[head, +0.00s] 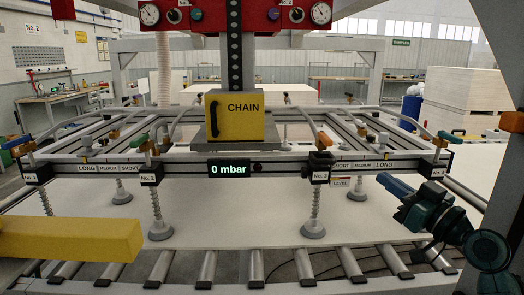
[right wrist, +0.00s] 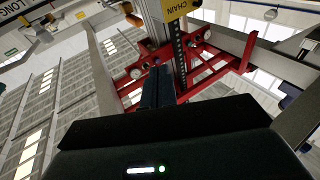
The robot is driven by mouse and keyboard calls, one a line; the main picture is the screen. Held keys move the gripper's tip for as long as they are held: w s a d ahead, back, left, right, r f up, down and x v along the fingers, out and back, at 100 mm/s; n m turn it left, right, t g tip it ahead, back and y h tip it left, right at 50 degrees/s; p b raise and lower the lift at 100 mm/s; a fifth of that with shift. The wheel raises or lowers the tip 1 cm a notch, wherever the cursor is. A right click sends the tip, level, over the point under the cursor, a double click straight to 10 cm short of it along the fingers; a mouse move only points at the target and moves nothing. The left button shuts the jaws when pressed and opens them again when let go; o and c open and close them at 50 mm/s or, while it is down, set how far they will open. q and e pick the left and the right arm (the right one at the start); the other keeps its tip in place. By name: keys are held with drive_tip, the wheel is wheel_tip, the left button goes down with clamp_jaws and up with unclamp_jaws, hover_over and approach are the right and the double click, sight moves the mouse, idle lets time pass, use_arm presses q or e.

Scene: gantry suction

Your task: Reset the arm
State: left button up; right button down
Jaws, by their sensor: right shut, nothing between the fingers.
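My right arm comes in from the lower right of the head view. Its right gripper (head: 396,187) is shut and empty, with its fingers pointing up and left. It is in front of the suction frame (head: 280,158), near the No. 3 and No. 4 marks; whether it touches anything is hard to tell. In the right wrist view the closed fingers (right wrist: 156,87) point up toward the red gantry head, with nothing between them. My left gripper is out of view.
A yellow CHAIN box (head: 235,116) sits mid-frame above a 0 mbar display (head: 229,169). Suction cups (head: 160,230) hang over a pale panel (head: 260,215) and metal rollers (head: 255,267). A yellow beam (head: 70,238) crosses the lower left. A stack of boards (head: 465,95) stands back right.

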drive_tip(key=s+a+f+m+g+h, duration=0.1)
drive_tip(key=s+a+f+g+h, duration=0.1)
drive_tip(key=f, duration=0.8)
drive_tip(key=s+a+f+m+g+h, duration=0.1)
drive_tip(key=s+a+f+h, duration=0.1)
drive_tip(key=f, duration=0.8)
drive_tip(key=s+a+f+g+h+p, duration=0.1)
drive_tip(key=s+a+f+g, duration=0.1)
drive_tip(key=s+f, duration=0.7)
drive_tip(key=s+a+f+g+h+p, duration=0.1)
drive_tip(key=s+a+f+g, duration=0.1)
drive_tip(key=s+a+f, duration=0.3)
drive_tip(key=s+f, duration=0.4)
drive_tip(key=s, duration=0.3)
drive_tip(key=shift+a, duration=0.2)
